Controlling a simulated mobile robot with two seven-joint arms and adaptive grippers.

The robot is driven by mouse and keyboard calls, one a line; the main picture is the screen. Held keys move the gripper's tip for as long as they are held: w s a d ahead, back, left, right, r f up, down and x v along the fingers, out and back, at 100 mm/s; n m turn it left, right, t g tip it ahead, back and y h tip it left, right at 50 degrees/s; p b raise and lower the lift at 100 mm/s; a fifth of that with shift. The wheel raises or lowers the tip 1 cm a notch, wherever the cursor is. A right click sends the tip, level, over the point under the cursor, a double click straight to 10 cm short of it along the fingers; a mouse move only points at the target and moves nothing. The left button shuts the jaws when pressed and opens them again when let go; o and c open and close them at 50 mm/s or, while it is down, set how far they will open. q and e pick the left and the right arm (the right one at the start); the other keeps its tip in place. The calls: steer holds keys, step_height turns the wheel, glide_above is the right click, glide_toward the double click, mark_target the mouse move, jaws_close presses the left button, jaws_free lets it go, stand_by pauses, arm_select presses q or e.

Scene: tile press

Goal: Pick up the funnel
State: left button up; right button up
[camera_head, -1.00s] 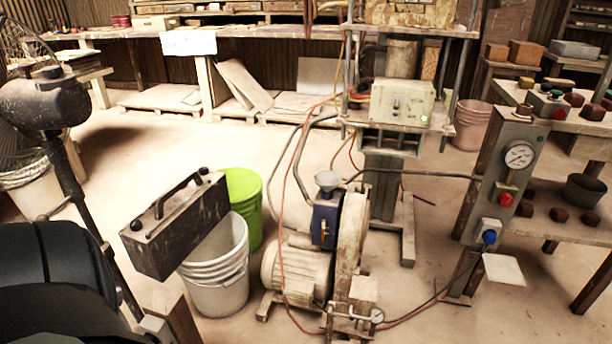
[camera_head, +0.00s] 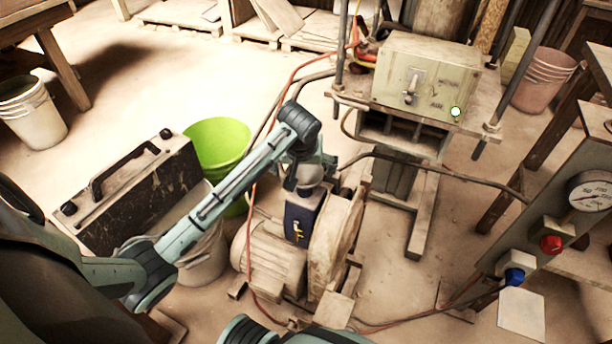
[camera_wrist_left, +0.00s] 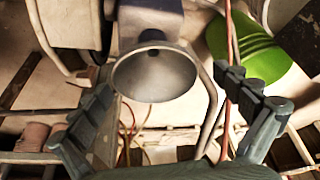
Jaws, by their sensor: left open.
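The funnel (camera_wrist_left: 155,77) is a grey cone with a dark hole, seen mouth-on in the left wrist view. In the head view the funnel (camera_head: 312,174) sits on top of the blue box (camera_head: 299,220) of the machine, partly hidden by my left gripper. My left gripper (camera_head: 312,160) is right at the funnel, over it in the picture. In the left wrist view the fingers of the left gripper (camera_wrist_left: 170,82) are open, one on each side of the funnel, with gaps between. Nothing is held. My right gripper is not in view.
A motor (camera_head: 268,262) and wheel housing (camera_head: 335,245) stand below the funnel. A green bucket (camera_head: 217,143) and a black toolbox (camera_head: 135,195) are to the left. The press (camera_head: 425,85) stands behind right, a gauge panel (camera_head: 560,215) far right. Hoses and cables pass close by.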

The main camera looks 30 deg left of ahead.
mark_target(305, 178)
arm_select(q)
steer(key=shift+d+x, duration=0.15)
steer(key=shift+x, duration=1)
steer(key=shift+d+x, duration=0.15)
steer(key=shift+x, duration=1)
steer(key=c, duration=1.3)
